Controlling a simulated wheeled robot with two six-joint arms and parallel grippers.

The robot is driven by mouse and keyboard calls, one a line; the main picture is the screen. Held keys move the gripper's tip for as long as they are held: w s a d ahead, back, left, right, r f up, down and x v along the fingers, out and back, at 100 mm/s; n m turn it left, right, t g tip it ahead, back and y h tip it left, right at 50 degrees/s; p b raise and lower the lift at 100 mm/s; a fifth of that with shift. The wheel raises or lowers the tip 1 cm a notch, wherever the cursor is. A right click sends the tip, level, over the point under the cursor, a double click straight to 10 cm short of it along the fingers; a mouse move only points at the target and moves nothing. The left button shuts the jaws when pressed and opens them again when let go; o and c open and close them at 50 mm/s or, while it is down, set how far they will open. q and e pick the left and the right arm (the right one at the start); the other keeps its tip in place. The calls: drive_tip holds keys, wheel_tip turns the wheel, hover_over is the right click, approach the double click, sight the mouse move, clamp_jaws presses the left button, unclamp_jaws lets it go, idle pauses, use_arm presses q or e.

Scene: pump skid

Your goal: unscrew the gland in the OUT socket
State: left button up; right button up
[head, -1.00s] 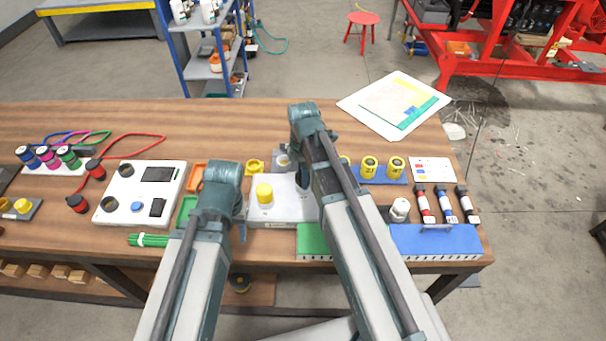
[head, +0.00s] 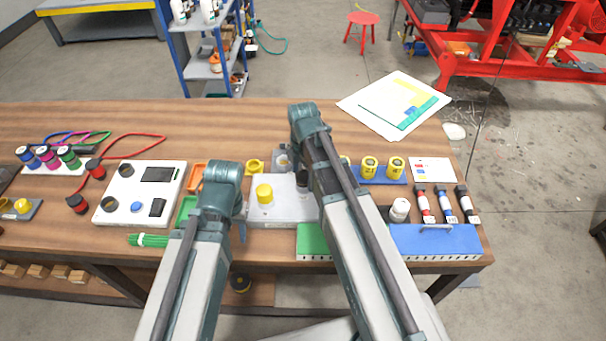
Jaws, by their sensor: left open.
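A light grey block (head: 283,214) stands in the middle of the bench. A yellow gland (head: 264,193) sits upright on its left part. The block's labels are too small to read, so I cannot tell which socket is OUT. My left gripper (head: 242,232) is at the block's left edge, apart from the yellow gland; it is open and mostly hidden behind its wrist. My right gripper (head: 304,183) is over the block's right part. My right arm hides most of it and whatever is under it.
A green tray (head: 313,240) and a blue case (head: 435,240) lie at the front right. Yellow parts stand on a blue rack (head: 383,178). A white box (head: 140,190) and green sticks (head: 148,240) are left of my arms. The rear of the bench is mostly clear.

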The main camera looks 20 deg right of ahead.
idle(0.4)
drive_tip(key=m, duration=0.4)
drive_tip(key=shift+m, duration=0.4)
drive_tip(key=m, duration=0.4)
drive_tip(key=shift+m, duration=0.3)
drive_tip(key=c, duration=1.4)
drive_tip(key=n, duration=0.4)
drive_tip(key=shift+n, duration=0.4)
drive_tip(key=n, duration=0.4)
drive_tip(key=shift+n, duration=0.3)
